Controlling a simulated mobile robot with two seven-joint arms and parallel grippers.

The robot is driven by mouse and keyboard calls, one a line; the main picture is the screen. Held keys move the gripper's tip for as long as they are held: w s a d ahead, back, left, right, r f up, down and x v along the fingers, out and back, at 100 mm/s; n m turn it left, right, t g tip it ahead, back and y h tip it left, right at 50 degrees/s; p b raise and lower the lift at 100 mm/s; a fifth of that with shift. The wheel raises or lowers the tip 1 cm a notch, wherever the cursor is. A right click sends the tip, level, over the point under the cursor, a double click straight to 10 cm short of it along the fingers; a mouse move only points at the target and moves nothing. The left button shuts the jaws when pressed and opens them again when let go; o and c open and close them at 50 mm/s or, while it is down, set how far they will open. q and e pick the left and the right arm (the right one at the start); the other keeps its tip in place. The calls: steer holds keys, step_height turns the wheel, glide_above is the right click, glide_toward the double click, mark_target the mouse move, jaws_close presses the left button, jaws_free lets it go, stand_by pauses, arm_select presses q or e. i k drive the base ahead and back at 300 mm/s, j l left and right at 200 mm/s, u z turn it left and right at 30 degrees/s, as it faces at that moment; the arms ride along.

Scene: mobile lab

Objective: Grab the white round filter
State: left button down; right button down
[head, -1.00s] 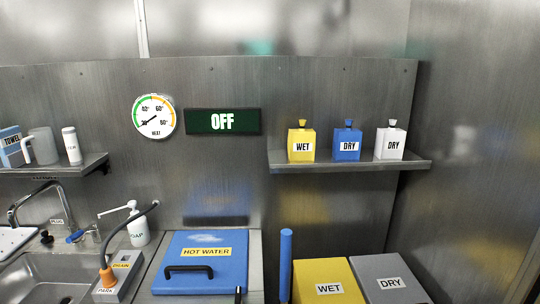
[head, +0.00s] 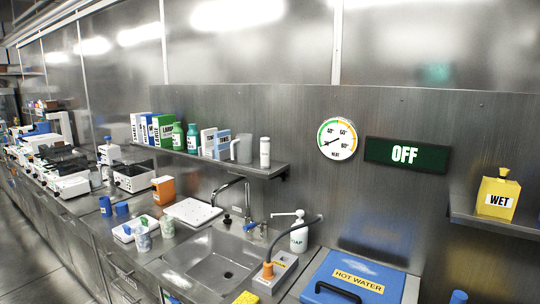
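I cannot make out a white round filter in the head view. A small white tray (head: 124,236) with items on or beside it lies on the counter left of the sink, too small to make out in detail. Pale patterned cups (head: 142,242) stand by it, and two blue cups (head: 105,206) stand behind it. Neither of my grippers is in view.
A sink (head: 212,262) is in the middle, with a white board (head: 193,212) behind it. A wall shelf (head: 240,166) holds boxes and bottles. Lab instruments (head: 70,180) line the counter at the far left. A blue hot water lid (head: 345,278) is at the lower right.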

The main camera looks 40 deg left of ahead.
mark_target(265, 142)
steer(key=k+j+z, duration=0.1)
steer(key=j, duration=0.35)
steer(key=k+j+z, duration=0.15)
steer(key=j, duration=0.35)
steer(key=k+j+z, duration=0.1)
steer(key=j, duration=0.35)
steer(key=k+j+z, duration=0.15)
steer(key=j, duration=0.3)
steer(key=k+j+z, duration=0.1)
steer(key=j, duration=0.3)
steer(key=k+j+z, duration=0.15)
steer(key=j, duration=0.25)
steer(key=k+j+z, duration=0.1)
steer(key=k+j, duration=0.2)
steer(key=j, duration=0.1)
